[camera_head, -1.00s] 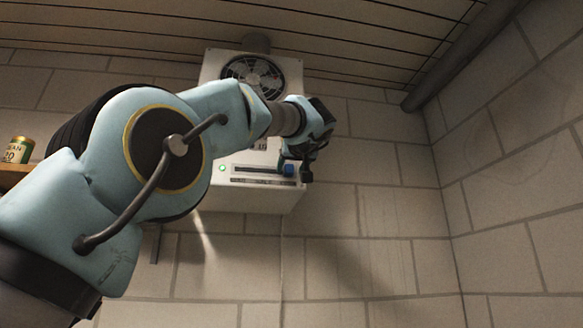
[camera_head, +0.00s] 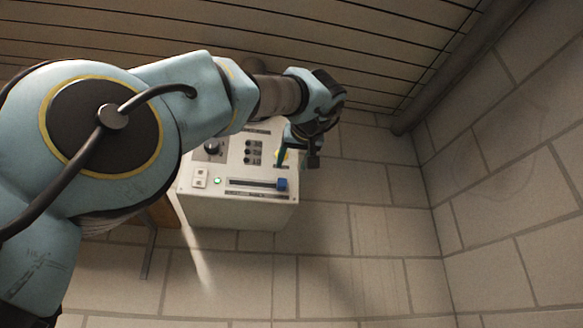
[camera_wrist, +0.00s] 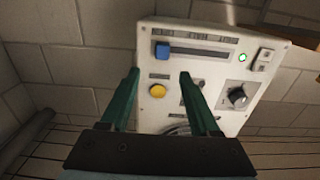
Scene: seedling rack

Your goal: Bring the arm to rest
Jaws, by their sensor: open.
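My gripper (camera_wrist: 158,95) is open and empty in the wrist view, its two green fingers apart in front of a white control box. In the head view my gripper (camera_head: 306,158) hangs at the end of my arm, beside the right part of the box, seen from the side. The white control box (camera_head: 240,208) is on the block wall. In the wrist view the box (camera_wrist: 225,60) shows a blue slider handle (camera_wrist: 162,52), a yellow button (camera_wrist: 157,90) and a black knob (camera_wrist: 238,97). The fingers look apart from these controls.
A green light (camera_head: 217,181) glows on the box near white switches (camera_head: 200,178). A brown shelf edge (camera_head: 163,212) with a bracket is left of the box. A pipe (camera_head: 440,85) runs along the ceiling corner at right. The wall below and right of the box is clear.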

